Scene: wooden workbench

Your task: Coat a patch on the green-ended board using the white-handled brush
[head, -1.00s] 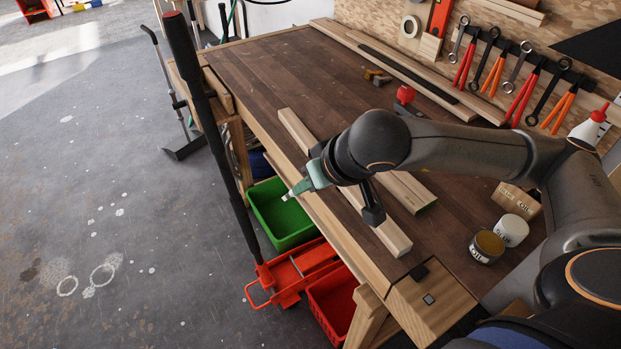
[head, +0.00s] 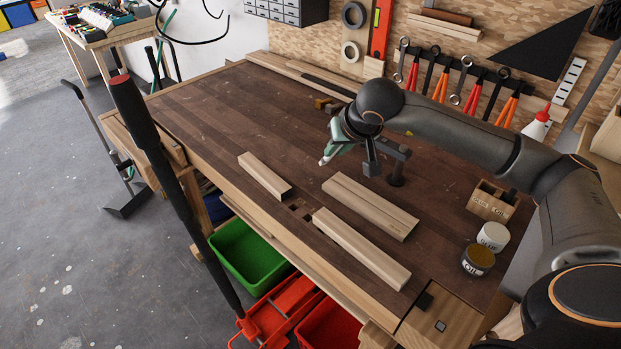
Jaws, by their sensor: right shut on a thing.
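No green end shows clearly on this board now. An oil tin (head: 478,259) with an amber top stands at the right, beside a white glue pot (head: 493,236). My left gripper is out of view.
Two narrow wood pieces (head: 265,176) (head: 360,248) lie along the front edge of the workbench (head: 220,110). A wooden holder (head: 492,202) marked glue and oil stands at the right. The left part of the benchtop is clear.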

